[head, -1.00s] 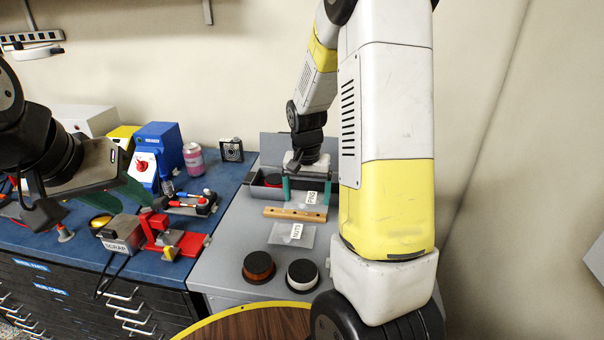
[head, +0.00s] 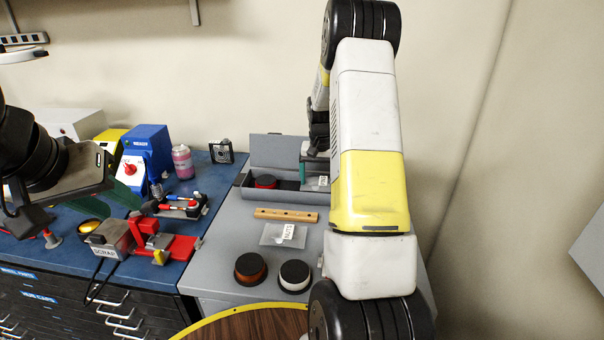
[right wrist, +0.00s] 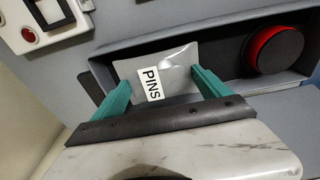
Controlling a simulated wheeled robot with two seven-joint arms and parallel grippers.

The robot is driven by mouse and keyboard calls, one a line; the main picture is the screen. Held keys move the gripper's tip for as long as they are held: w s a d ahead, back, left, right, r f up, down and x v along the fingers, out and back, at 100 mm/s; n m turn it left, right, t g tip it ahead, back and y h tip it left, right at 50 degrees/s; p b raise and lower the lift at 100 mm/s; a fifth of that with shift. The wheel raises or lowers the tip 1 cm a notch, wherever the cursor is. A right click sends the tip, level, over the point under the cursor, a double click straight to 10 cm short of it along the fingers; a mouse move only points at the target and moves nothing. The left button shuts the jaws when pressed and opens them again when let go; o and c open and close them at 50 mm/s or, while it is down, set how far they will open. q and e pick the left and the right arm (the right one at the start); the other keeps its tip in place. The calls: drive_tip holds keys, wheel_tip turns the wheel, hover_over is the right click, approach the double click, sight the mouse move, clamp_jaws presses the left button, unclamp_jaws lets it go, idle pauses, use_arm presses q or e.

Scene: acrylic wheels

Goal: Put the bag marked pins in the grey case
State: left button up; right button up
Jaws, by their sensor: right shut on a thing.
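The grey case (head: 246,193) stands open at the back of the grey bench top, its lid (head: 272,150) raised. The clear bag marked PINS (right wrist: 150,84) is between the teal fingers of my right gripper (right wrist: 160,88), which is shut on it. The bag also shows in the head view (head: 322,181), at the right part of the case, partly hidden by my arm. In the wrist view it overlaps the case's inside; I cannot tell whether it touches the floor. My left gripper (head: 128,193) is over the blue bench, far from the case; its jaw opening is unclear.
In front lie a wooden bar (head: 286,215), a bag marked NUTS (head: 277,236), and two round black-based pieces (head: 250,268) (head: 295,275). Red tooling (head: 180,247) and a scrap box (head: 108,240) stand left.

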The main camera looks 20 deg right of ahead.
sight(319, 184)
drive_tip(key=shift+f, duration=0.55)
drive_tip(key=shift+f, duration=0.15)
drive_tip(key=o, duration=1.3)
drive_tip(key=s+a+r+n+t, duration=0.1)
drive_tip(key=s+a+r, duration=0.2)
drive_tip(key=r, duration=0.7)
drive_tip(key=s+a+r, duration=0.2)
drive_tip(key=s+r, duration=0.1)
drive_tip(key=r, duration=0.7)
drive_tip(key=s+a+r+n+t+y, duration=0.1)
drive_tip(key=s+a, duration=0.3)
drive_tip(key=s, duration=0.4)
drive_tip(key=s+a+r+n+t+y, duration=0.1)
drive_tip(key=s+a+r+n, duration=0.1)
drive_tip(key=s, duration=0.6)
drive_tip(key=s+a+r+n+t, duration=0.1)
drive_tip(key=s+a+r+t, duration=0.1)
drive_tip(key=s+a, duration=0.5)
drive_tip(key=shift+s+r+n+y, duration=0.4)
drive_tip(key=shift+s, duration=0.35)
